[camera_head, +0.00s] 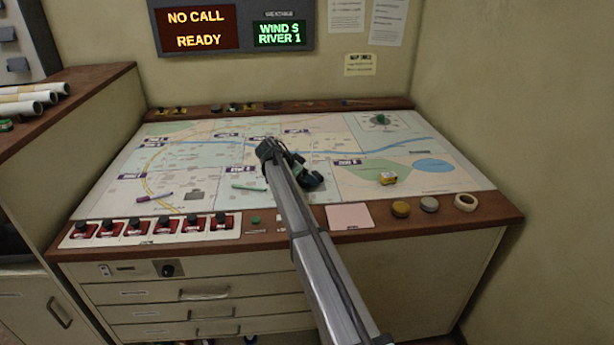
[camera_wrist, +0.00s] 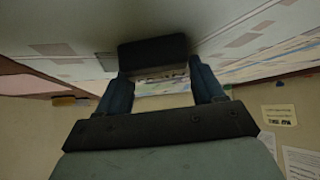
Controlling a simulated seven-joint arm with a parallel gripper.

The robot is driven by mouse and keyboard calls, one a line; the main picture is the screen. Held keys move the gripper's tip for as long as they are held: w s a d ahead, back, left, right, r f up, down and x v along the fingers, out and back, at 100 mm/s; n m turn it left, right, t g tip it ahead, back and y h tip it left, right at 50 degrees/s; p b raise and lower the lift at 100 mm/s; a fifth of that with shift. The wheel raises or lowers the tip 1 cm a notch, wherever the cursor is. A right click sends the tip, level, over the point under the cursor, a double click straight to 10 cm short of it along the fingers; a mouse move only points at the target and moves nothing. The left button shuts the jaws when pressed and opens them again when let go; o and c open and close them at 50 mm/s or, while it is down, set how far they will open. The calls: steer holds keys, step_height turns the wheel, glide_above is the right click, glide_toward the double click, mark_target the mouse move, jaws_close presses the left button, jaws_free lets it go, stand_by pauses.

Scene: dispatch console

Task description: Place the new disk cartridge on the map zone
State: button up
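A dark flat block (camera_wrist: 153,52), which looks like the disk cartridge, sits between the two blue fingertips of my gripper (camera_wrist: 158,75) in the wrist view. The fingers are apart by about its width and seem to press on its sides. In the head view my gripper (camera_head: 311,181) is low over the middle of the map (camera_head: 320,135), mostly behind my arm. The cartridge cannot be made out there. The map has several pale zones with purple labels. A small grey shape (camera_head: 194,195) lies on its front left part; I cannot tell whether it is printed.
A yellow box (camera_head: 388,178) stands on the map's right part. Markers lie at front left (camera_head: 155,197) and near my arm (camera_head: 249,187). Red switches (camera_head: 165,225), a pink pad (camera_head: 349,216) and a tape roll (camera_head: 466,202) line the front edge. A dial (camera_head: 381,120) is at back right.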

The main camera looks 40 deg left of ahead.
steer(key=o, duration=0.4)
steer(key=shift+c, duration=0.2)
steer(key=shift+r, duration=0.15)
steer(key=v, duration=1.2)
